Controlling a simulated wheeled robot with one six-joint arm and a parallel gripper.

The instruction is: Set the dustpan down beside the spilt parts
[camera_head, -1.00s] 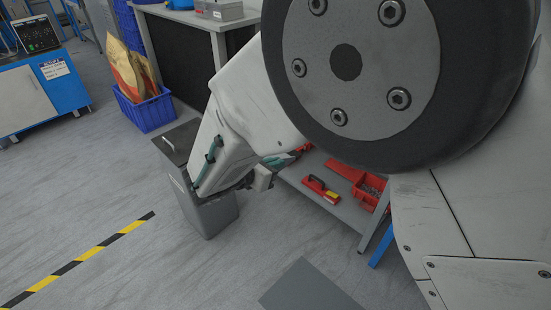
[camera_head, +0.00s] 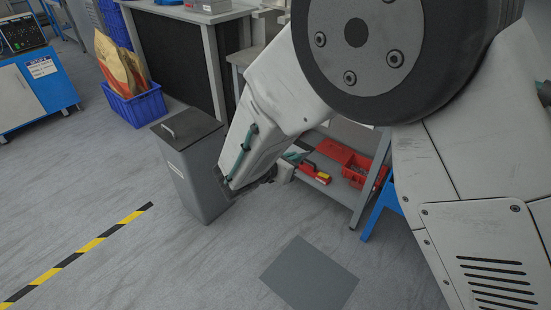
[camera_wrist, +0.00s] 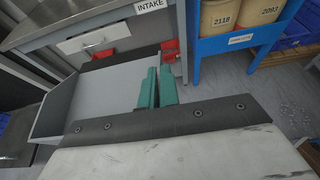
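The dustpan (camera_wrist: 110,85) is a wide grey pan with a raised side wall and a dark far lip. It fills the left middle of the wrist view. My gripper (camera_wrist: 158,88) has two teal fingers close together at the pan's right side, and they appear shut on its edge. In the head view my gripper (camera_head: 296,158) is in front of the low shelf, and my arm hides most or all of the pan. The spilt parts (camera_wrist: 292,112) are small pale specks on the floor at the right of the wrist view, apart from the pan.
A grey lidded bin (camera_head: 190,165) stands left of my arm. A workbench shelf (camera_head: 340,200) with red bins (camera_head: 365,172) lies behind my gripper. A blue stand (camera_wrist: 238,45) holds tan tubs. A dark grey floor patch (camera_head: 310,275) lies on open floor in front.

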